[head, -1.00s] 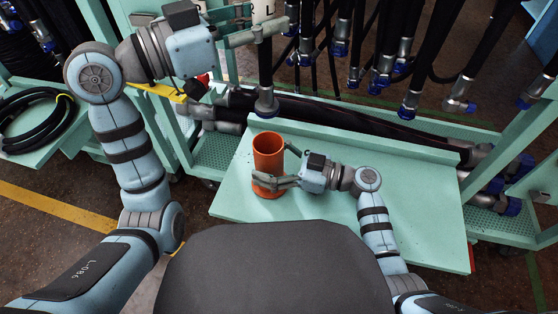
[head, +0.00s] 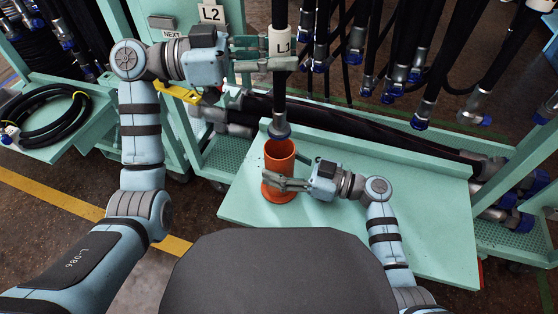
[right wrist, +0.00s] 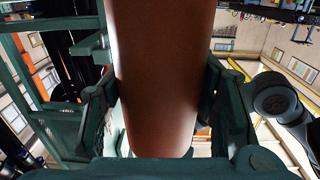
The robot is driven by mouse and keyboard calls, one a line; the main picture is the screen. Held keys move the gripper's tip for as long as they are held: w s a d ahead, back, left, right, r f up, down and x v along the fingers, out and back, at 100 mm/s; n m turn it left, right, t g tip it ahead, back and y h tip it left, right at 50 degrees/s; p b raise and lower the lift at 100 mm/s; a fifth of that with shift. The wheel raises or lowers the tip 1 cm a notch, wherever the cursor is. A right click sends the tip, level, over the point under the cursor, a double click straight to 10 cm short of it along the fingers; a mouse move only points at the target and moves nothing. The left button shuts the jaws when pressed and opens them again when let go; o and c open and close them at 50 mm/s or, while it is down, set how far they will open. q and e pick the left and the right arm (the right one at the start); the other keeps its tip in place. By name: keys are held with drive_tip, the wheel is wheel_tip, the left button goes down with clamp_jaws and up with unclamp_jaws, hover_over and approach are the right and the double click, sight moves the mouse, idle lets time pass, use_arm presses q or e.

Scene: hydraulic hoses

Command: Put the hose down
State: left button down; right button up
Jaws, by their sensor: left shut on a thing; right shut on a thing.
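A black hose (head: 279,88) with a white L1 tag (head: 281,40) hangs upright from my left gripper (head: 278,56), which is shut on it near the tag. The cup stands upright on a pale green tray (head: 340,215). My right gripper (head: 290,185) is shut on the cup's lower side. In the right wrist view, the cup (right wrist: 160,75) fills the space between the fingers.
A rack of hanging hoses with blue-capped ends (head: 395,85) stands behind the tray. Thick black hoses (head: 370,125) lie along the tray's back. A coiled hose (head: 45,115) rests on a side shelf at the left. The tray right of the cup is mostly clear.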

sight(279, 131)
use_arm(q)
wheel_tip(279, 131, down, 16)
drive_tip(key=shift+r, duration=0.1)
drive_tip(key=shift+f, duration=0.65)
drive_tip(key=c, duration=1.3)
unclamp_jaws()
drive_tip(key=shift+s, duration=0.1)
drive_tip(key=shift+c, duration=0.2)
drive_tip(key=shift+r, duration=0.45)
drive_tip(key=a, duration=1.2)
drive_tip(key=shift+s+r, duration=0.15)
